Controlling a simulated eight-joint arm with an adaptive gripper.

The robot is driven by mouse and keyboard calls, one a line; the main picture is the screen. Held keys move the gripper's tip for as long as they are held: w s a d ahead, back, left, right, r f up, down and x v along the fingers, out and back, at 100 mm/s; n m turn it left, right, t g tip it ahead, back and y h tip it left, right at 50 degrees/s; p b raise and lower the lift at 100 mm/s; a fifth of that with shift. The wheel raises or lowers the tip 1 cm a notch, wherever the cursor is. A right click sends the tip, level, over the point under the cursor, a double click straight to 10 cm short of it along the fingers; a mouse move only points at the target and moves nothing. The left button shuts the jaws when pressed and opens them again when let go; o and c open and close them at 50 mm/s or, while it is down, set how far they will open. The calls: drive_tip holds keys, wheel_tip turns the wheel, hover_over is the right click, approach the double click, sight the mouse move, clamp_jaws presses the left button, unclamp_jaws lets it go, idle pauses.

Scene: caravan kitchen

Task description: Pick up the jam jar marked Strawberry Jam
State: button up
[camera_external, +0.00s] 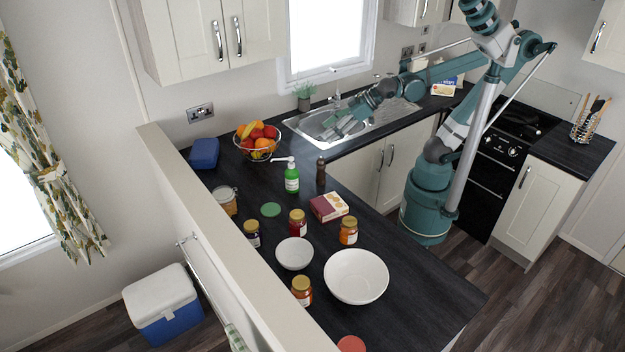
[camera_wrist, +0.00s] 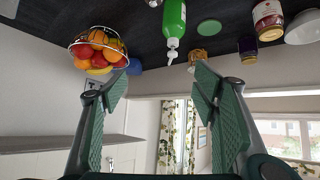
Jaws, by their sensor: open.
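My gripper (camera_external: 345,127) is over the sink, well away from the jars. It is open and empty, fingers apart in the wrist view (camera_wrist: 161,85).
A fruit basket (camera_external: 258,141), green bottle (camera_external: 292,177), pepper mill (camera_external: 321,171) and box (camera_external: 329,207) stand around the jars. A small bowl (camera_external: 294,253) and large bowl (camera_external: 356,277) sit toward the front. A raised partition ledge (camera_external: 220,228) borders the counter's left.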

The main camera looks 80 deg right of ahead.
drive_tip(key=w+a+n+t+y+b, duration=0.15)
drive_tip(key=a+n+y+b, duration=0.3)
drive_tip(key=a, duration=2.35)
approach(301, 225)
drive_tip(key=shift+m+t+y, duration=0.25)
drive_tip(key=shift+m, duration=0.2)
drive_tip(key=d+f, duration=0.1)
drive_tip(key=w+d+f, duration=0.1)
drive_tip(key=f, duration=0.1)
drive_tip(key=w+d+f, duration=0.1)
drive_tip(key=f, duration=0.1)
drive_tip(key=shift+w+b, duration=0.25)
drive_tip(key=shift+b, duration=0.1)
drive_tip(key=shift+b+x, duration=0.3)
drive_tip(key=shift+x, duration=0.95)
drive_tip(key=shift+a, duration=0.1)
drive_tip(key=shift+b+x, duration=0.8)
drive_tip(key=shift+x, duration=1.8)
drive_tip(key=shift+a+r, duration=0.1)
